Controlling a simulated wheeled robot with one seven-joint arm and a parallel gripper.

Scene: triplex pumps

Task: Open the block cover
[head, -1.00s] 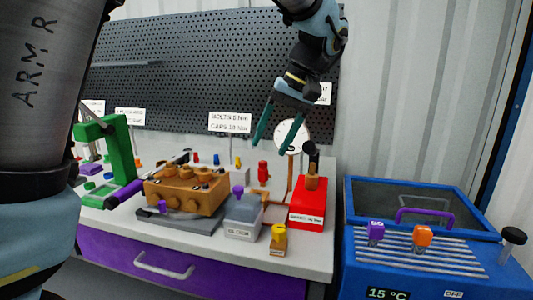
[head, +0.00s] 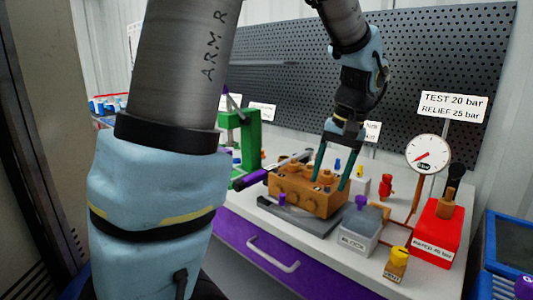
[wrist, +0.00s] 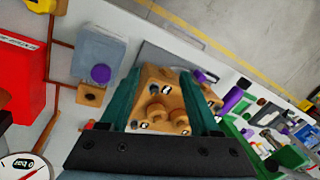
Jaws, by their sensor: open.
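The translucent grey box labelled BLOCK (head: 360,236) stands on the bench, with a purple knob (head: 361,202) on top. It also shows in the wrist view (wrist: 98,48), left of my fingers, its purple knob (wrist: 100,74) at its lower edge. My gripper (head: 331,184) is open, its two green fingers pointing down at the orange-brown pump block (head: 300,196), left of the grey box. In the wrist view my gripper (wrist: 160,76) shows nothing held; the pump block (wrist: 160,105) appears between and beyond the fingers. I cannot tell whether a finger touches it.
A red box (head: 437,232) with a gauge (head: 428,154) behind it stands right of the grey box. A small yellow-topped bottle (head: 397,262) is near the front edge. A green press (head: 245,140) is at left. A perforated panel (head: 440,60) stands behind the bench.

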